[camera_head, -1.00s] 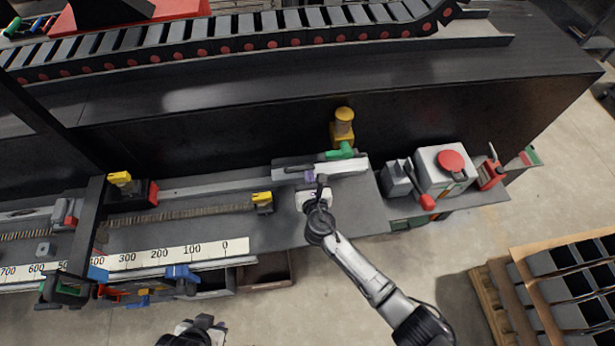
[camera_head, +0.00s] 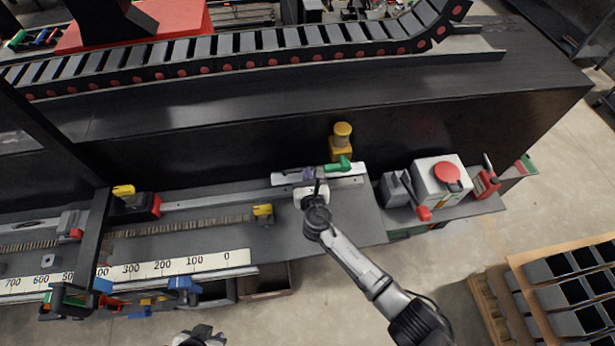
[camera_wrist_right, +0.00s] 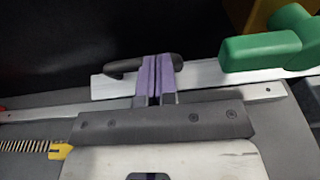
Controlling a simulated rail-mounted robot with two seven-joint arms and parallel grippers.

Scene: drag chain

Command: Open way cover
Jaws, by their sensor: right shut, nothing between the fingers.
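A light metal plate (camera_head: 345,178), possibly the way cover, lies along the back of the bench. In the right wrist view it is a pale bar (camera_wrist_right: 205,85) with a dark curved handle (camera_wrist_right: 125,66). My right gripper (camera_head: 309,173) is over the plate. Its purple fingertips (camera_wrist_right: 155,72) are together, with nothing between them. They overlap the handle in the picture; I cannot tell whether they touch it. A green handle (camera_wrist_right: 262,50) is to their right. My left gripper (camera_head: 200,338) is partly visible at the bottom edge; its fingers are not clear.
A yellow post (camera_head: 341,143) stands behind the plate. A grey box with a red button (camera_head: 440,178) is to the right. Yellow-tipped blocks (camera_head: 263,213) and a numbered scale (camera_head: 165,265) are to the left. A drag chain (camera_head: 240,50) runs along the back.

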